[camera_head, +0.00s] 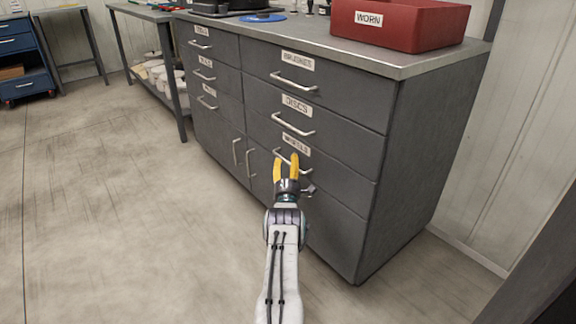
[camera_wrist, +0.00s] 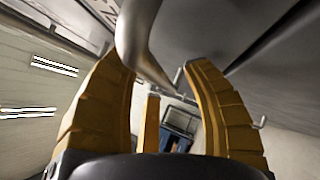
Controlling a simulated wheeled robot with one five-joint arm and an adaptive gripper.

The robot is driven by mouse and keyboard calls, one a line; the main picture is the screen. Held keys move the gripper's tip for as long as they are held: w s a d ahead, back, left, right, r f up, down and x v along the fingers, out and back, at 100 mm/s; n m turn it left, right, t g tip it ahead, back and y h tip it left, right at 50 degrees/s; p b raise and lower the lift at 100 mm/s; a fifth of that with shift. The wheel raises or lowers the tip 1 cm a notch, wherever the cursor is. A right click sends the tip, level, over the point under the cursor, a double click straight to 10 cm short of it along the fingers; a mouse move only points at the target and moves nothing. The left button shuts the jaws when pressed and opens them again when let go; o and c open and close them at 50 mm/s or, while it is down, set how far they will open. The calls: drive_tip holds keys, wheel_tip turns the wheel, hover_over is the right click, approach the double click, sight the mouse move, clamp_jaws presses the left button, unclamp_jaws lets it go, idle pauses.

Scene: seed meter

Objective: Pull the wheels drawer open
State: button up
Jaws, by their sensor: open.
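The wheels drawer (camera_head: 345,188) is the third one down in the right column of the grey cabinet. Its front looks flush with its neighbours. Its label is partly readable above a pale bar handle (camera_head: 302,167). My gripper (camera_head: 286,158) is at this handle, its yellow fingers apart and hiding part of it. In the wrist view the grey handle bar (camera_wrist: 137,35) passes between the yellow fingers of my open gripper (camera_wrist: 170,85). I cannot tell whether any finger touches the bar.
Drawers with similar handles sit above and to the left, with cupboard doors (camera_head: 238,160) at lower left. A red bin (camera_head: 400,28) marked WORN stands on the cabinet top. The floor (camera_head: 120,200) to the left is clear.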

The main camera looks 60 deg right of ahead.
idle(0.3)
clamp_jaws()
idle(0.3)
